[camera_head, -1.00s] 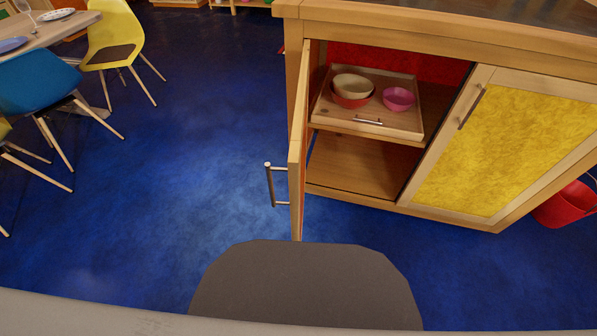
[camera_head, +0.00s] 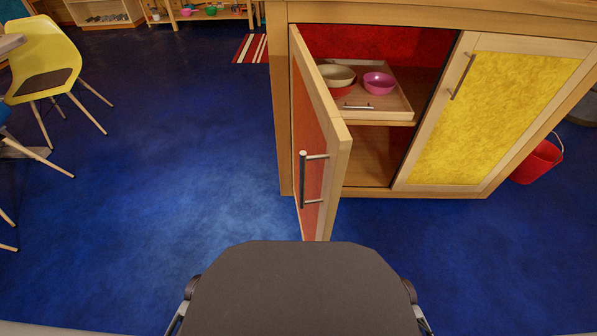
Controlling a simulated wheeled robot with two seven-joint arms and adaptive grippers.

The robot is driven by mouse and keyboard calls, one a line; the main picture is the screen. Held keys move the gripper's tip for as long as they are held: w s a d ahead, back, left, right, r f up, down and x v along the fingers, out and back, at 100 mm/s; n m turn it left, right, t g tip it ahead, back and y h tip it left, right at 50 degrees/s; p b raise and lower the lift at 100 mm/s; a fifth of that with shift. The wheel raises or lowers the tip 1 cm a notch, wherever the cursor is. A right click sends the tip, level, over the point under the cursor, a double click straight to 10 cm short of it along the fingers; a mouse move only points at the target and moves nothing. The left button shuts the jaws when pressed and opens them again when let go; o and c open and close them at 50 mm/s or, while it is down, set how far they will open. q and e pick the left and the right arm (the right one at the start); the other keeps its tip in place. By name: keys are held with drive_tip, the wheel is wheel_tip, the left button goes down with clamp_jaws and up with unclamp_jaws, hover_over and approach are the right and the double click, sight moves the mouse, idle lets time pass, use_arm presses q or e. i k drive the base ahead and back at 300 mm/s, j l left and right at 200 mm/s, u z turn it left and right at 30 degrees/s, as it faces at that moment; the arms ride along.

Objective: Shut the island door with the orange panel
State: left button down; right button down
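The island door with the orange panel (camera_head: 309,141) stands open in the head view, swung out from the left front of the wooden island (camera_head: 282,110). Its outer orange face shows at a steep slant, and its free edge points toward me. A metal bar handle (camera_head: 303,180) is on that face near the free edge. Neither gripper can be made out. Small dark and metallic parts of mine show at both sides of my dark grey body at the bottom; nothing of mine visibly touches the door.
Inside the open cupboard, a pull-out tray (camera_head: 383,104) holds bowls, including a pink bowl (camera_head: 379,83). The yellow-panelled door (camera_head: 485,118) beside it is shut. A red bucket (camera_head: 537,162) stands at right. A yellow chair (camera_head: 42,62) is at left. The blue floor left of the door is clear.

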sight(322, 141)
drive_tip(key=j+z, duration=0.2)
drive_tip(key=j, duration=0.25)
drive_tip(key=k+j+z, duration=0.15)
drive_tip(key=j, duration=0.25)
drive_tip(key=k+j+z, duration=0.2)
drive_tip(key=j, duration=0.2)
drive_tip(key=j+z, duration=0.2)
drive_tip(key=j, duration=0.25)
drive_tip(key=k+j+z, duration=0.15)
drive_tip(key=j, duration=0.2)
drive_tip(key=k+j+z, duration=0.2)
drive_tip(key=j, duration=0.15)
drive_tip(key=k+j+z, duration=0.2)
drive_tip(key=k+j, duration=0.05)
drive_tip(key=j, duration=0.1)
